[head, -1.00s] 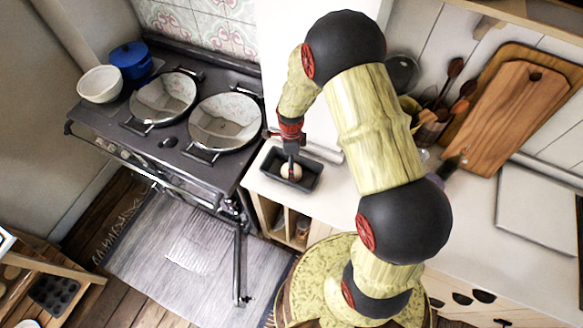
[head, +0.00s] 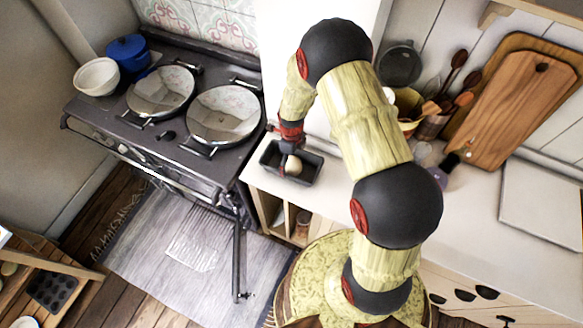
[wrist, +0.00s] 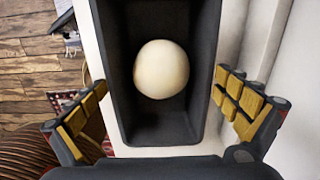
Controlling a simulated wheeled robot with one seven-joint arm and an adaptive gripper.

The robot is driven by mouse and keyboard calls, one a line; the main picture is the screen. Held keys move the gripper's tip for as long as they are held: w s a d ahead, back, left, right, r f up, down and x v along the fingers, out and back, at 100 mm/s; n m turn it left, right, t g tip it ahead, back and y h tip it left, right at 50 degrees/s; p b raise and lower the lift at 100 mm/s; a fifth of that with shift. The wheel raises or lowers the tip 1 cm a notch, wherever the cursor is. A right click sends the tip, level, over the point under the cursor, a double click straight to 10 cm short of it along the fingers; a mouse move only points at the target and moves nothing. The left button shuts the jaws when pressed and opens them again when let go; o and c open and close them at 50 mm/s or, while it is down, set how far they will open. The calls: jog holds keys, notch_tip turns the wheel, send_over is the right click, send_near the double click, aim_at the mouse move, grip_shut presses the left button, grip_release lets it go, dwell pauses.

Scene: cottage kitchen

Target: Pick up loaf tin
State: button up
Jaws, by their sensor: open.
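The loaf tin (head: 310,176) is a dark grey rectangular tin on the white counter beside the stove. A round cream-coloured ball-like thing (head: 293,165) lies in it; it also shows in the wrist view (wrist: 161,69). In the wrist view the tin (wrist: 205,110) runs lengthwise between the fingers. My gripper (wrist: 168,117) is open, one finger on each side of the tin's near end, with gaps to both long walls. In the head view my gripper (head: 288,147) is just above the tin, and its fingers are mostly hidden.
The dark stove (head: 170,140) with two round lids stands left of the counter. A wall (head: 305,95) rises behind the tin. A utensil pot (head: 432,125) and wooden boards (head: 515,105) stand right. The counter right of my arm (head: 470,200) is mostly clear.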

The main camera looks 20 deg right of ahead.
jog(key=shift+f, duration=0.8)
jog(key=shift+r, duration=0.1)
jog(key=shift+c, duration=0.7)
jog(key=c, duration=0.9)
jog(key=shift+c, duration=0.2)
jog(key=shift+w+r, duration=0.1)
jog(key=shift+r, duration=0.05)
